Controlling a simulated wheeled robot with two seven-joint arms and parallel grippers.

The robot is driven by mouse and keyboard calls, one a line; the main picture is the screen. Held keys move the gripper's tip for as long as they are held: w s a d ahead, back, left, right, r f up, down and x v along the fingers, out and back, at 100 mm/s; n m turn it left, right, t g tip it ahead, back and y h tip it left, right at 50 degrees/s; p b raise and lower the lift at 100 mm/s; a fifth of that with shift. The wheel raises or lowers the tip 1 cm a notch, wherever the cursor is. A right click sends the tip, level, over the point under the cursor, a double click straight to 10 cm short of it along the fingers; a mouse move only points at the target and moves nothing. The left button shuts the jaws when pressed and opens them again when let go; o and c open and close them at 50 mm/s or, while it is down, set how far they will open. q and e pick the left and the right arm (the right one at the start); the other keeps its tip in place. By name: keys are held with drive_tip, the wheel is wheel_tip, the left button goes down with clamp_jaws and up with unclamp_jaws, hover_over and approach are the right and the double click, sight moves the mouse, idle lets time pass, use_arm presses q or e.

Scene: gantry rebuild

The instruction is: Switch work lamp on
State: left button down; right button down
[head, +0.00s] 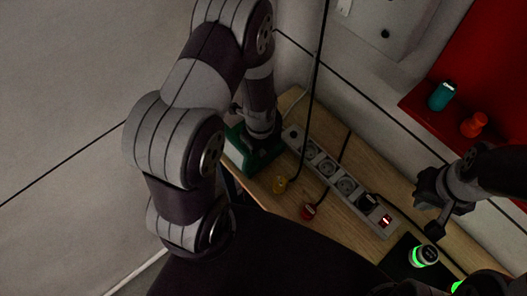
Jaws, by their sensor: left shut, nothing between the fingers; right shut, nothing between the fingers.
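A pale power strip (326,166) with several sockets lies along the wooden bench. A small switch (386,221) at its near right end glows red. A black plug (368,201) sits in the strip beside that switch. A yellow plug (280,184) and a red plug (309,211) lie loose on the bench with dark cables. I cannot make out a work lamp. My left gripper (260,134) points down at a green box, left of the strip; its fingertips are hard to see. My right gripper (431,207) is shut and empty, right of the strip's switch end.
The green box (257,157) stands at the bench's far left end. A wall box (388,22) is at the top. A black cable (318,75) hangs above the bench.

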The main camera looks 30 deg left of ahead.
use_arm(q)
drive_tip(key=shift+f+b, duration=0.35)
drive_tip(key=shift+f, duration=0.2)
drive_tip(key=shift+r, duration=0.1)
wheel_tip(320, 180, up, 7)
drive_tip(key=p, duration=0.6)
drive_tip(key=shift+p, duration=0.35)
